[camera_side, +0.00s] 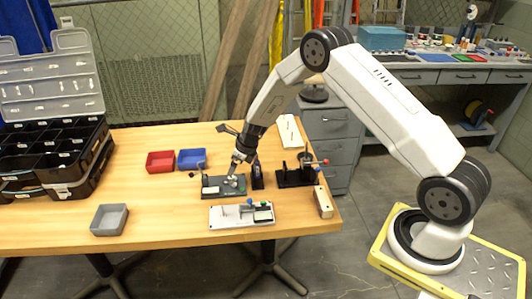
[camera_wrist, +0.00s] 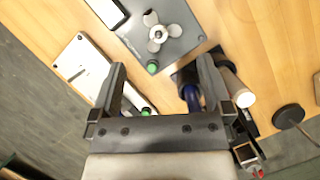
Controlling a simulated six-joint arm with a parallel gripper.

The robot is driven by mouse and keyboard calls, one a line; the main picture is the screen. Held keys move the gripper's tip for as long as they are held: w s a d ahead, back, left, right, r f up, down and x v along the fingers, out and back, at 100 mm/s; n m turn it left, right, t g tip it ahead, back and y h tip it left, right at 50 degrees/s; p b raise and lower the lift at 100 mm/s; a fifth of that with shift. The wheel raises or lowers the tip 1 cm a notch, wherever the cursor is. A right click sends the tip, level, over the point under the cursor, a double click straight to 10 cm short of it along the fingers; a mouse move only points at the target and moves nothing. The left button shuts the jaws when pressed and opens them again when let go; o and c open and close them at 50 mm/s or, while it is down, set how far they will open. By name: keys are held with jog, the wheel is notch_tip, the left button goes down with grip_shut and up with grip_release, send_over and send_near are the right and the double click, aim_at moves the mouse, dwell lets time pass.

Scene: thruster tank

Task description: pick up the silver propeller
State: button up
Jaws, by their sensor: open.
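The silver propeller (camera_wrist: 156,33) shows in the wrist view as a three-bladed piece with a round hub. It lies on a dark grey plate (camera_wrist: 181,45) with a green knob at one corner. In the side view the propeller (camera_side: 231,181) is small and partly hidden by my gripper above the plate (camera_side: 210,191). My gripper (camera_wrist: 164,78) is open, with nothing between its fingers. In the wrist view the propeller lies ahead of the fingertips, up and slightly left of the middle. In the side view the gripper (camera_side: 239,157) points down over the plate.
A light plate with fittings (camera_side: 240,215) stands in front of the dark plate. A black stand with a red-tipped rod (camera_side: 296,176) is to the right. Red (camera_side: 160,161) and blue (camera_side: 192,159) bins and a grey bin (camera_side: 110,219) are left.

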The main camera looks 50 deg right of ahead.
aim_at(230, 181)
jog(key=shift+f, duration=0.1)
jog(key=shift+x, duration=1.2)
jog(key=shift+f, duration=0.1)
jog(key=shift+x, duration=2.55)
jog(key=shift+d, duration=0.15)
jog(key=c, duration=1.2)
jog(key=shift+c, duration=0.2)
